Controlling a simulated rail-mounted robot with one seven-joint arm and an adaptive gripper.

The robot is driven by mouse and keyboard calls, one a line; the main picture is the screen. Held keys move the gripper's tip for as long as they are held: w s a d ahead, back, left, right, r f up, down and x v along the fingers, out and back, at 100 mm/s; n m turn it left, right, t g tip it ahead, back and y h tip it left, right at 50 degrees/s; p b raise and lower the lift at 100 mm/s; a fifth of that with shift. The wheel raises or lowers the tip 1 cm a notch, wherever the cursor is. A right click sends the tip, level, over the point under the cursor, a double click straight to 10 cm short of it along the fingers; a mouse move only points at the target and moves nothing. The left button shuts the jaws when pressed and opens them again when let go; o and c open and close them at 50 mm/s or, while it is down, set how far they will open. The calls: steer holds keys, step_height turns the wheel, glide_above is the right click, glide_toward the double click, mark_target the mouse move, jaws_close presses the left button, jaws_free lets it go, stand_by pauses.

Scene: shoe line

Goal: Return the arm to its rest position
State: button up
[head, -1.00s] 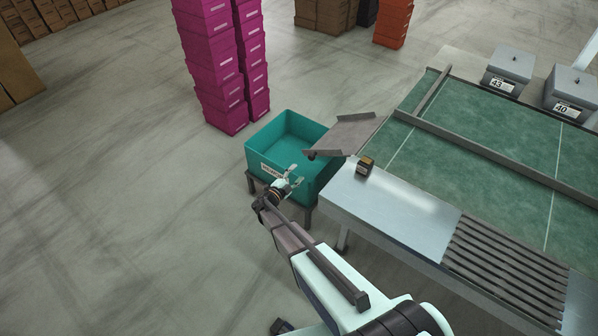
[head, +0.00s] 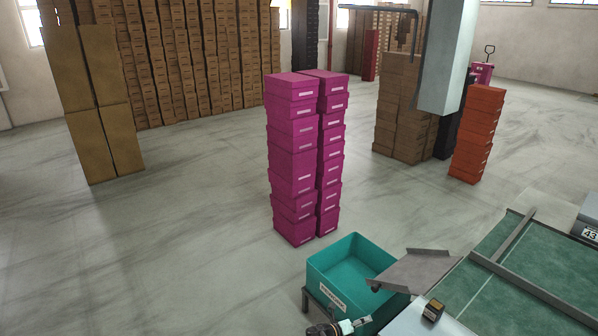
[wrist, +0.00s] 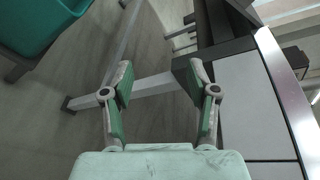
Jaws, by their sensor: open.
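My gripper (wrist: 160,82) is open and empty in the wrist view, its two green-padded fingers spread apart over the floor beside the table's side. In the head view my gripper (head: 358,323) shows only partly at the bottom edge, by the front of the teal bin (head: 318,268). The rest of my arm is mostly below the frame. The teal bin also shows at the upper left of the wrist view (wrist: 40,25), apart from the fingers.
A grey chute (head: 418,270) slopes beside the bin. A small dark box (head: 433,310) sits on the metal table (head: 408,322). Magenta box stacks (head: 292,160) stand behind the bin, an orange stack (head: 477,135) farther right.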

steer(key=s+f+m+g+y+b, duration=0.1)
steer(key=s+f+m+g+y, duration=0.25)
steer(key=s+m, duration=0.9)
steer(key=s+f+m+g+y, duration=0.2)
steer(key=s+f+m+g, duration=0.25)
steer(key=s+m, duration=0.8)
steer(key=s+a+m+g+y, duration=0.2)
steer(key=s+m, duration=0.1)
steer(key=s, duration=0.6)
steer(key=s+a+r+m+g+y+b, duration=0.1)
steer(key=s+a+m+g+y, duration=0.1)
steer(key=s, duration=0.8)
steer(key=s+a+r+m+g+y+b, duration=0.1)
steer(key=s+a+m+y, duration=0.3)
steer(key=s, duration=0.6)
steer(key=shift+s+a+r+m+g, duration=0.15)
steer(key=shift+s+r+m+g, duration=0.2)
steer(key=shift+m, duration=0.75)
